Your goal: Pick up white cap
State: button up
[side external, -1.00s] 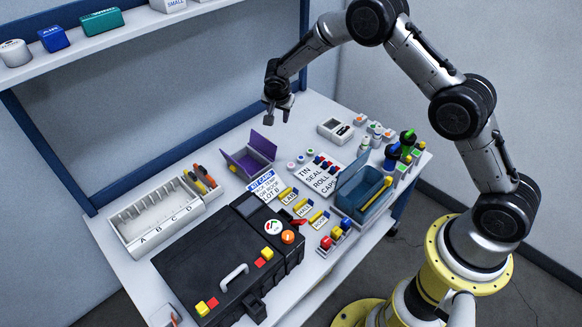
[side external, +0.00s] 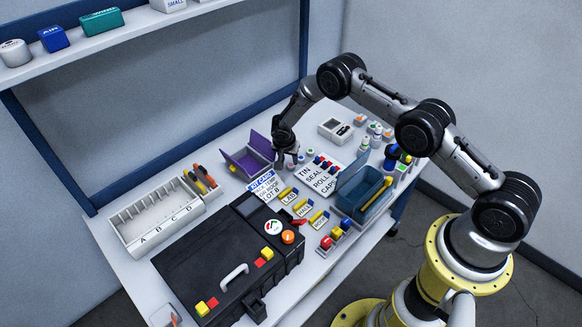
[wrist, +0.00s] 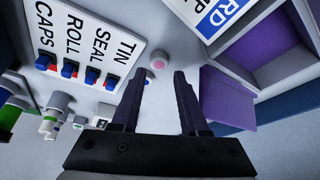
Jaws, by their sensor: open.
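A small round white cap with a pinkish centre (wrist: 158,62) shows in the wrist view, just beyond and between my fingertips. In the side view it appears as a small disc (side external: 290,166) on the table right below my gripper. My gripper (side external: 285,152) points down there, close above the table, between the purple open box and the cap label card. In the wrist view my gripper (wrist: 159,78) has its two dark fingers apart with nothing between them. Whether the fingertips reach the table I cannot tell.
The purple box (side external: 249,160) stands close by on the left. A card with blue and red pieces (side external: 318,177) lies to the right. A teal open box (side external: 361,195), a black case (side external: 215,262) and small bottles (side external: 376,132) crowd around.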

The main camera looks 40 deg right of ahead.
aim_at(291, 165)
jog(key=shift+x, duration=2.65)
jog(key=shift+s, duration=0.1)
grip_shut()
